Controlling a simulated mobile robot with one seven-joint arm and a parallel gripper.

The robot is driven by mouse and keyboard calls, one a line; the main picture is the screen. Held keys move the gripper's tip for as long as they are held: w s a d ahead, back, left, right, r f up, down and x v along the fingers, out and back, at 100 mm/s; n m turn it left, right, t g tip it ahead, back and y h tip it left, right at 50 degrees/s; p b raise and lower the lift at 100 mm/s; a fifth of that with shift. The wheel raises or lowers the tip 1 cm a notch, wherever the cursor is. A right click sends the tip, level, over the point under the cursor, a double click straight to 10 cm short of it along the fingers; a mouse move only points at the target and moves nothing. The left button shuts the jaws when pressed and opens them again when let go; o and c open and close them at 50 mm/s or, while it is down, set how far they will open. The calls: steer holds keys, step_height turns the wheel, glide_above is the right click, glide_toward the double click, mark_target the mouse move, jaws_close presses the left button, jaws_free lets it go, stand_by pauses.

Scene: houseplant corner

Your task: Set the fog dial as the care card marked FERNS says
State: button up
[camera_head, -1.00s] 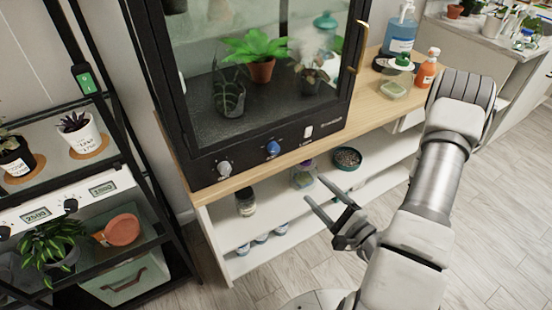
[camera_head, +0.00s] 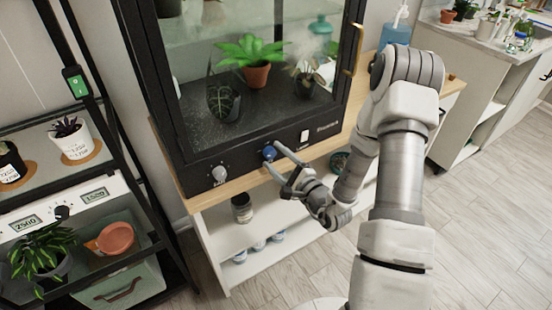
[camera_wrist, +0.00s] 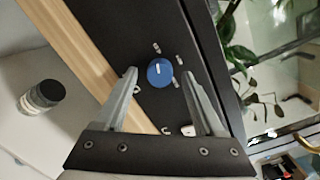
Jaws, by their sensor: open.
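A blue dial (camera_head: 269,153) sits on the black front panel of a glass plant cabinet (camera_head: 185,150), between a silver dial (camera_head: 219,174) and a white switch (camera_head: 305,135). I cannot read which dial is for fog. In the wrist view the blue dial (camera_wrist: 159,73) has a short white pointer line and small pale marks around it. My gripper (camera_head: 271,155) is open at the blue dial; in the wrist view its fingertips (camera_wrist: 160,76) lie either side of the dial with gaps. I cannot tell whether they reach past its face. No card marked FERNS is readable.
The cabinet holds a green fern (camera_head: 252,50) and other plants behind glass. It stands on a wooden-topped shelf unit; a jar (camera_head: 241,207) stands on the shelf below. A black rack (camera_head: 150,225) with plants and scale displays stands left. Floor is clear in front.

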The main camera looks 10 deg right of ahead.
jaws_close()
stand_by(0.4)
